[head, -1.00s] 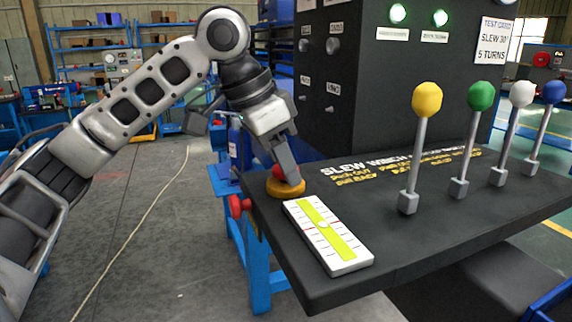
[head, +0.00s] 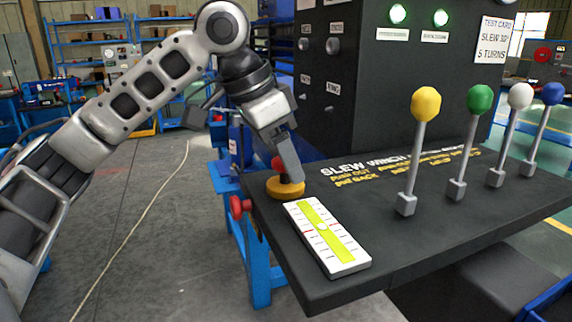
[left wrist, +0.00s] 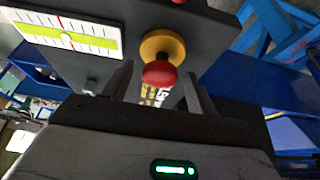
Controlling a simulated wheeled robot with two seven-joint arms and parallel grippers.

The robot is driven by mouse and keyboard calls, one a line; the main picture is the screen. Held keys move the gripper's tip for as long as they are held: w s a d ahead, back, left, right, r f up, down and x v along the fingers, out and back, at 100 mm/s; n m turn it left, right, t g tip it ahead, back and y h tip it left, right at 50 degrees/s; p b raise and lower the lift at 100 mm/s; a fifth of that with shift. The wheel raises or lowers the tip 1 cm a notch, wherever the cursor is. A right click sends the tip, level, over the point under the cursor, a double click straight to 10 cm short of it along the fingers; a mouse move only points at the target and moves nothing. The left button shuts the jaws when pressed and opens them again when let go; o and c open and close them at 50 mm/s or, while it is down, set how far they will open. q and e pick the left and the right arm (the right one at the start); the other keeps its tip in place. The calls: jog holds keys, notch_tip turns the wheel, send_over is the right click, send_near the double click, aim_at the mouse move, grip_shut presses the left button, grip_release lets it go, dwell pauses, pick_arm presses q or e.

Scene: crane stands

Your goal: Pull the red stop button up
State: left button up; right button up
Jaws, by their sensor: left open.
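The red stop button (head: 278,163) stands on a yellow round collar (head: 287,189) at the left edge of the dark console, partly hidden by my gripper. My left gripper (head: 289,174) points down at the button. In the left wrist view its two fingers (left wrist: 157,82) are apart, one on each side of the red head, with gaps visible. My right gripper is not in view.
A white and yellow-green scale plate (head: 326,238) lies just in front of the button. Levers with yellow (head: 425,104), green (head: 481,97), white and blue knobs stand to the right. A red knob (head: 240,205) sticks out at the console's left side. A dark panel (head: 345,90) rises behind.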

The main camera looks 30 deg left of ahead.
pick_arm(q)
notch_tip(320, 180, up, 2)
jog(key=shift+r+p, duration=0.15)
jog(key=shift+p, duration=0.2)
jog(key=shift+r, duration=2.35)
jog(key=shift+d, duration=0.1)
